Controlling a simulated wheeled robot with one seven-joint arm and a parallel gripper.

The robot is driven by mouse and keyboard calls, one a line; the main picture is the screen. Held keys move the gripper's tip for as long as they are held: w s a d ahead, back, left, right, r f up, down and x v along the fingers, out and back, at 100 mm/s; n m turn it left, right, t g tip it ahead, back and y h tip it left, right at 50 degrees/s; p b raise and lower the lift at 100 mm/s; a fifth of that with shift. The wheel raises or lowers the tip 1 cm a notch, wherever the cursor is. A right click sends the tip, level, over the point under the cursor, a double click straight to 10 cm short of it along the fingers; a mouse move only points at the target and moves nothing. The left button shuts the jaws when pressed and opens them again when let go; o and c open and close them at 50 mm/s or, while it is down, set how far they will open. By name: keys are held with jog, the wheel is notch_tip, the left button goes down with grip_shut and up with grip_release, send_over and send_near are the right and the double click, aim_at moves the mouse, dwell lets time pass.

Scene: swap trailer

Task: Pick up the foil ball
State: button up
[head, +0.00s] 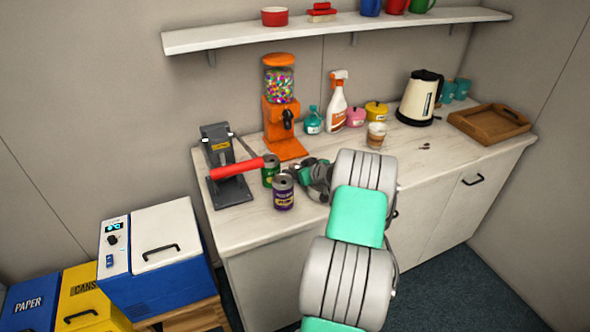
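I cannot make out a foil ball clearly. My arm reaches over the white counter (238,222) from the lower right. My gripper (308,172) is at the arm's far end, low over the counter, just right of a green can (271,170) and a purple can (283,192). The arm's own links cover much of the gripper, and its fingers are too small and dark to tell apart. Anything between or behind them is hidden.
A can crusher (222,165) with a red handle stands left of the cans. An orange candy dispenser (283,115), spray bottle (337,105), paper cup (376,135), kettle (420,98) and wooden tray (490,122) stand behind or right.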

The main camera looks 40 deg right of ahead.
jog(key=c, duration=1.2)
jog(key=shift+c, duration=0.2)
jog(key=shift+r, duration=0.15)
